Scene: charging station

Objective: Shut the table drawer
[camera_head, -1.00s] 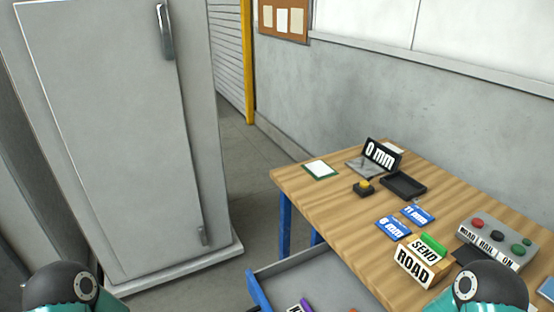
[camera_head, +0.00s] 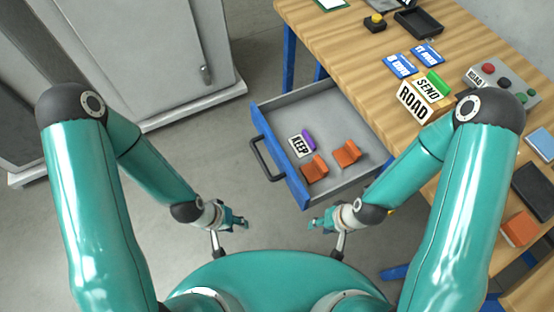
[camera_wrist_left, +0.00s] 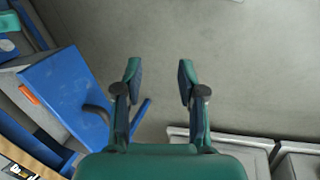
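The table drawer (camera_head: 364,184) is pulled out from under the wooden table (camera_head: 349,46). It has a grey tray, a blue front (camera_head: 279,160) and a dark bar handle (camera_head: 264,160). Inside lie a KEEP block with a purple part (camera_head: 308,140) and two orange blocks (camera_head: 346,153). My left gripper (camera_head: 243,222) is in front of the drawer, apart from the handle. In the left wrist view its fingers (camera_wrist_left: 158,80) are apart with nothing between them; the blue drawer front (camera_wrist_left: 68,95) shows to their left. My right gripper (camera_head: 314,224) is near the drawer's front corner; its opening is too small to judge.
On the table are a ROAD/SEND block (camera_head: 424,99), blue cards (camera_head: 400,66), a button box (camera_head: 502,82), a yellow button (camera_head: 376,22) and a black tray (camera_head: 418,23). A grey cabinet (camera_head: 150,50) stands at upper left. Grey floor (camera_head: 205,150) lies clear between cabinet and drawer.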

